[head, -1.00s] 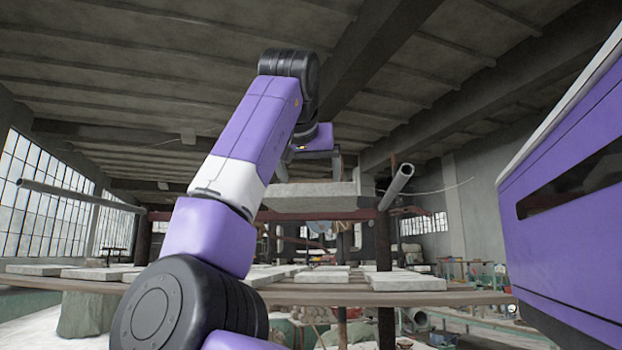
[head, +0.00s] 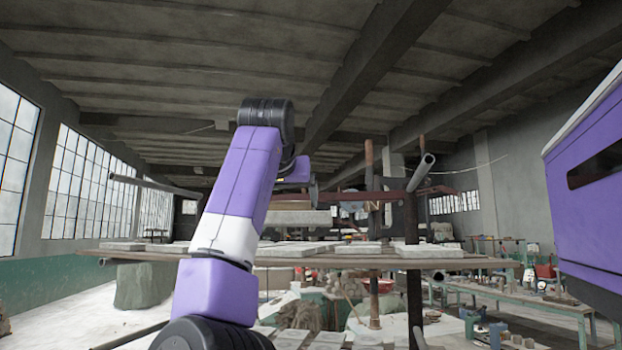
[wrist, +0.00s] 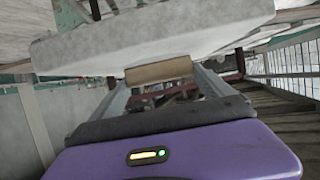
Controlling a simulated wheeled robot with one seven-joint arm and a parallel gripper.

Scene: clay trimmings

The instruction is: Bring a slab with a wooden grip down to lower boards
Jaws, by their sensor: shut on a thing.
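A pale grey slab (wrist: 150,40) fills the top of the wrist view, with a brown wooden grip (wrist: 158,71) on its near edge. My gripper (wrist: 163,75) is shut on the grip, one finger on each side. In the head view the slab (head: 298,218) hangs below the end of my arm, above the boards; my arm hides its left part. Wooden boards (head: 465,263) stretch across below it, bearing several flat slabs (head: 430,251). More flat slabs (head: 330,338) show lower down, partly hidden by my arm; what they lie on is unclear.
A dark post (head: 413,290) and a rusty pole (head: 374,300) stand at the boards. A grey pipe (head: 421,172) juts out at upper right, another pipe (head: 150,186) at left. A cluttered workbench (head: 520,298) is at right. Open floor shows at left.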

